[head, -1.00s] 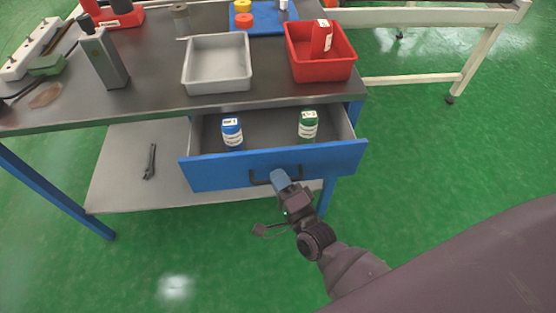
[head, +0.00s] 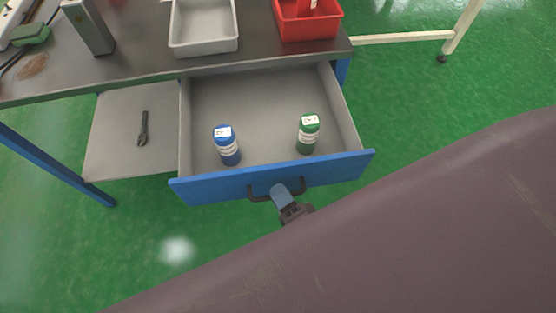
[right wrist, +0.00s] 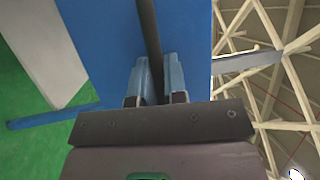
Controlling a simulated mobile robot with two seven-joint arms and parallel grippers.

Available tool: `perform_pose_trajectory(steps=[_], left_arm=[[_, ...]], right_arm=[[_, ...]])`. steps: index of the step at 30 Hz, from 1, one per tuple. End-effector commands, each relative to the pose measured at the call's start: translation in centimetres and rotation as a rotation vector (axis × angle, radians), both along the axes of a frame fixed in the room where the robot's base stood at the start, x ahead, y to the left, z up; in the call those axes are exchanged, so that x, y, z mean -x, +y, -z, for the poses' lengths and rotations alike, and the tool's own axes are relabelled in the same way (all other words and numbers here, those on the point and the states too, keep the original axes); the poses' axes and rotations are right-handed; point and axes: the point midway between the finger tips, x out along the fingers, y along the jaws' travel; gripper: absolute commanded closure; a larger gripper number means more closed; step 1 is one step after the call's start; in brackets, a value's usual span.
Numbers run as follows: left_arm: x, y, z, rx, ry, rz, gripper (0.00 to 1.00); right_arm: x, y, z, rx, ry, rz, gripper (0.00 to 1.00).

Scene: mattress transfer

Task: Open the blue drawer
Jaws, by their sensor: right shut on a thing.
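The blue drawer (head: 215,190) is pulled well out from under the workbench, its grey inside showing. Its black handle (head: 259,194) is on the front panel. A blue-capped bottle (head: 228,147) and a green-capped bottle (head: 308,135) stand inside near the front. My right gripper (head: 281,192) is shut on the handle. In the right wrist view its two fingers (right wrist: 158,80) sit on either side of the dark handle bar (right wrist: 149,35), in front of the blue panel (right wrist: 100,40). My left gripper is not in view.
On the bench top (head: 130,65) are a grey tray (head: 203,45), a red bin (head: 308,28) and a grey upright container (head: 88,27). A wrench (head: 143,129) lies on the lower shelf (head: 115,155). My own arm covers the lower right.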

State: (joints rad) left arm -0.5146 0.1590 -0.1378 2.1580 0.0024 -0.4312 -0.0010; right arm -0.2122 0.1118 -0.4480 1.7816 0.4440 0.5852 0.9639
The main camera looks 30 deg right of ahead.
Motion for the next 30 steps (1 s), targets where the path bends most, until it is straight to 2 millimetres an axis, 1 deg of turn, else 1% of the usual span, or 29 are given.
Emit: perform_pose_trajectory(steps=[6, 16, 17, 18, 21, 30], left_arm=[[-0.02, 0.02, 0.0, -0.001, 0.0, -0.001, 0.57], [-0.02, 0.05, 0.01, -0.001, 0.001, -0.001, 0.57], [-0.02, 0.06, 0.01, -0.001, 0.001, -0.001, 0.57], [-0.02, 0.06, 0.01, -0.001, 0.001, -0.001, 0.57], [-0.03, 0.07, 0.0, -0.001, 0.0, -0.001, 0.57], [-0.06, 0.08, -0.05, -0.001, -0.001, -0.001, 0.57]], right_arm=[[0.58, 0.17, -0.03, 0.001, -0.001, -0.001, 1.0], [0.6, 0.17, -0.02, 0.001, -0.001, -0.001, 1.0], [0.6, 0.17, -0.02, 0.001, -0.001, -0.001, 0.83], [0.59, 0.17, -0.02, 0.001, -0.001, -0.001, 0.77], [0.58, 0.17, -0.01, 0.001, -0.001, -0.001, 0.63], [0.72, 0.14, 0.03, 0.001, 0.0, -0.001, 0.63]])
